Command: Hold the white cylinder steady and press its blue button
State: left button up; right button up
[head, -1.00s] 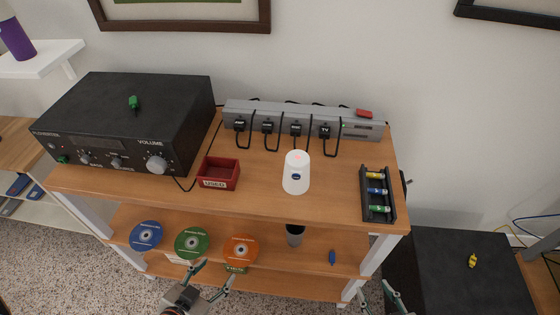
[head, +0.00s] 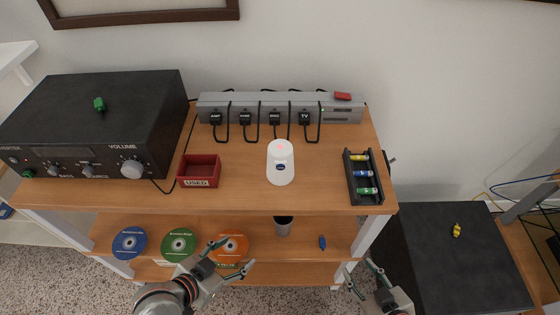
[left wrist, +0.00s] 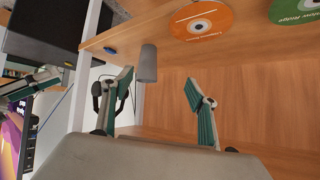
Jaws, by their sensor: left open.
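The white cylinder (head: 280,172) stands upright on the wooden top shelf. A dark blue oval button (head: 281,167) is on its front side, and a small red light glows on its top. My left gripper (head: 236,254) is open and empty, low and to the left of the cylinder, in front of the lower shelf. Its two spread fingers also show in the left wrist view (left wrist: 160,80), where the cylinder is not in view. My right gripper (head: 358,267) is open and empty, low and to the right of the cylinder. Neither gripper touches it.
A red "USED" box (head: 199,182) and a black amplifier (head: 95,125) stand left of the cylinder. A battery tray (head: 351,190) is to the right, a power strip (head: 230,101) behind. Discs (head: 179,242) and a grey cup (head: 283,227) are below the top shelf.

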aim_at(276, 165)
pick_arm(q)
jog(key=d+r+m+g+h, duration=0.45)
jog(key=d+r+m, duration=0.25)
jog(key=d, duration=0.4)
jog(key=s+d+r+m+g+h, duration=0.1)
jog(key=s+r+m+h, duration=0.15)
jog(key=r, duration=0.35)
jog(key=s+d+r+m+g+h, duration=0.1)
jog(key=s+r+m+g, duration=0.1)
jog(key=r+m, duration=0.3)
jog(key=w+a+r+n, duration=0.2)
jog(key=w+a, duration=0.1)
jog(key=w, duration=0.2)
jog(key=w+a+r+n+t+y, duration=0.1)
jog(key=w+a+r+n, duration=0.2)
jog(key=w, duration=0.2)
jog(key=w+a+r+n+t+y, duration=0.1)
jog(key=w+a+r+n, duration=0.2)
jog(key=w+a, duration=0.1)
jog(key=shift+w+r, duration=0.15)
jog(key=shift+w, duration=0.4)
jog(key=shift+x, duration=5)
jog(key=shift+w+r, duration=0.1)
jog(key=shift+r, duration=0.05)
jog(key=c, duration=1.2)
jog(key=shift+o, duration=0.2)
pick_arm(e)
jog(key=shift+c, duration=0.5)
grip_shut()
